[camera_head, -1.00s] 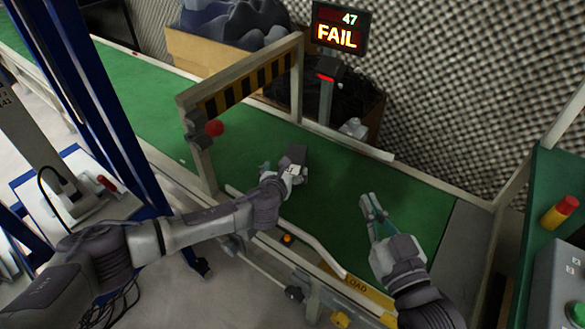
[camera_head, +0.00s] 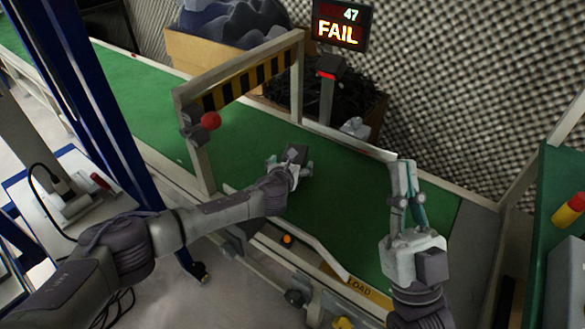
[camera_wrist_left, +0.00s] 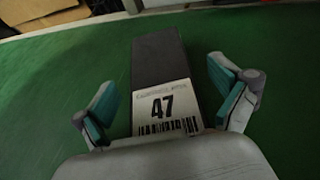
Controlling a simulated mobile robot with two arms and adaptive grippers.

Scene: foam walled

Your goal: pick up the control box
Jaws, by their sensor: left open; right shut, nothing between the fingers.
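In the left wrist view the box (camera_wrist_left: 157,72) carries a white label with the number 47 and a barcode. My left gripper (camera_head: 289,164) is open over the box's near end, partly covering it in the head view. In the left wrist view its teal-padded fingers (camera_wrist_left: 168,100) stand on either side of the box with green belt showing in the gaps. My right gripper (camera_head: 405,165) is shut and empty, raised over the belt's right part, fingers pointing away.
A frame with a black-and-yellow striped bar (camera_head: 245,82) and a red ball-like knob (camera_head: 210,121) stands left of the box. A screen (camera_head: 340,24) reads 47 FAIL. A white rail (camera_head: 310,245) runs along the belt's near edge. The belt (camera_head: 345,195) between my grippers is clear.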

